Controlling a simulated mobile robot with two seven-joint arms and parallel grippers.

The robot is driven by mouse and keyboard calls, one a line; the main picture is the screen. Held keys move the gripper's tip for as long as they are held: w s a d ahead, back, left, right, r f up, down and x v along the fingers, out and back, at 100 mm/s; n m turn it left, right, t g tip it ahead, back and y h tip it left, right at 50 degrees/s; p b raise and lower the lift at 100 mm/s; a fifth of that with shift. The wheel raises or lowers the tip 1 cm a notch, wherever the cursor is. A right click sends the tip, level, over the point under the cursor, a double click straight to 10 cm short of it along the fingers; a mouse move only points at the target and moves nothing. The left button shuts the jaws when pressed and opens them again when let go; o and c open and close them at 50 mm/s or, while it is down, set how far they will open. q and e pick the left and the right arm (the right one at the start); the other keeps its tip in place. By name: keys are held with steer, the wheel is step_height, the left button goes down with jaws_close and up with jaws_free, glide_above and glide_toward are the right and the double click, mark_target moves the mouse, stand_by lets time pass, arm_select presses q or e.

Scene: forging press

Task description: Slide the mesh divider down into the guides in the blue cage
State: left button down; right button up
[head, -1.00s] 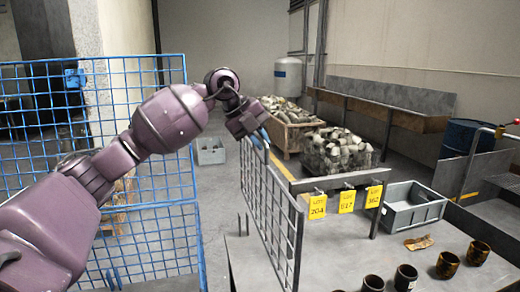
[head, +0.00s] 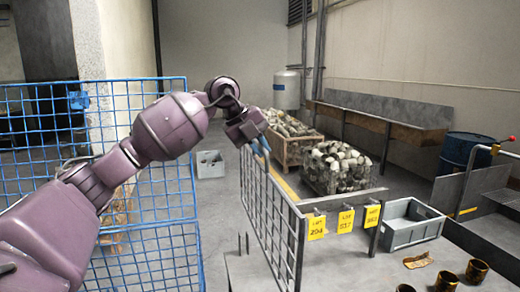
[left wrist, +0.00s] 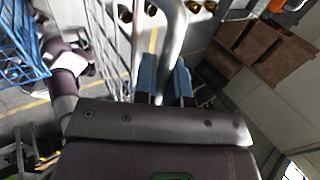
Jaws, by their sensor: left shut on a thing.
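The grey mesh divider (head: 273,222) is a wire panel seen at a steep angle in the head view, upright, beside a grey table. My left gripper (head: 262,146) is at its upper far corner, with blue fingertips shut on it. In the left wrist view, my blue fingers (left wrist: 165,82) close around a grey bar, and mesh (left wrist: 108,45) shows beside them. The blue cage (head: 165,222) stands to the left, partly hidden by my left arm, with a floor gap between it and the divider. Its guides cannot be made out. My right gripper is out of view.
Crates of parts (head: 335,168) lie behind.

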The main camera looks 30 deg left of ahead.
arm_select(q)
steer(key=shift+r, duration=0.6)
steer(key=shift+r+p, duration=0.55)
steer(key=shift+p, duration=0.1)
steer(key=shift+r+p, duration=0.5)
steer(key=shift+r, duration=0.25)
steer(key=shift+r+p, duration=0.55)
steer(key=shift+r, duration=0.1)
steer(key=shift+r+p, duration=0.35)
steer(key=shift+r, duration=1.05)
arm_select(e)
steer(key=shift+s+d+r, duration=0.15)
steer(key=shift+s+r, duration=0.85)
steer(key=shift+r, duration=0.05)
